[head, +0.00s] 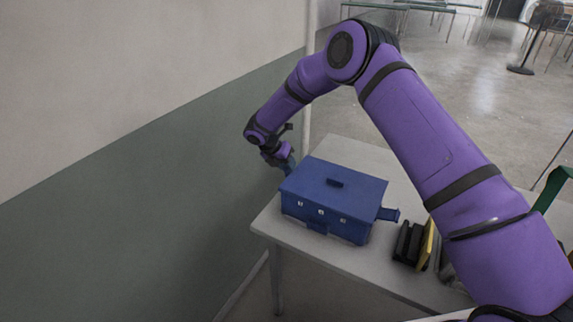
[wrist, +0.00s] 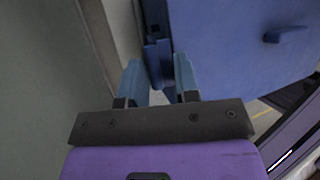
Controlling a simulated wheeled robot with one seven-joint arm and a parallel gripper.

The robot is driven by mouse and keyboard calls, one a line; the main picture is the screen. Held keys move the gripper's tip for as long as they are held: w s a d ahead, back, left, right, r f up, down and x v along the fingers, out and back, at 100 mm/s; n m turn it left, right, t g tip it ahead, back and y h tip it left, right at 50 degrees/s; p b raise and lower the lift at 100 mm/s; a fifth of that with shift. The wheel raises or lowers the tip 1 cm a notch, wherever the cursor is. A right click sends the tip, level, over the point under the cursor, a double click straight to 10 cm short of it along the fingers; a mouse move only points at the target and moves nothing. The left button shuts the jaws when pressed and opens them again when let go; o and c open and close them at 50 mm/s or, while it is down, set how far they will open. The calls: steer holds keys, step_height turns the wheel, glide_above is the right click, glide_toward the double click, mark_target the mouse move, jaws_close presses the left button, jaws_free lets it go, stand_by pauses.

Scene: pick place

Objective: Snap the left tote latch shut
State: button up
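The blue tote (head: 325,220) stands on the grey table with its lid (head: 350,178) down. Its right latch (head: 388,214) sticks out from the right side. My gripper (head: 284,163) is at the tote's left side, pointing down; it also shows in the wrist view (wrist: 159,70). There its two blue fingers stand apart, one on each side of the blue left latch (wrist: 158,58) at the tote's edge. The latch fills most of the gap; whether the fingers press on it cannot be told. In the head view the left latch is hidden by my gripper.
Black and yellow upright items (head: 415,244) stand on the table (head: 330,255) just right of the tote. A wall (head: 150,210) runs close along the table's left side. Some table top is bare behind and in front of the tote.

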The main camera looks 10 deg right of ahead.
steer(key=c, duration=0.4)
steer(key=shift+s+d+r+t+y, duration=0.1)
steer(key=shift+s+d+t+y, duration=0.1)
steer(key=shift+d+t+y, duration=0.15)
steer(key=shift+a, duration=0.1)
steer(key=o, duration=0.9)
steer(key=v, duration=1)
steer(key=shift+a+r, duration=0.2)
steer(key=shift+r, duration=0.15)
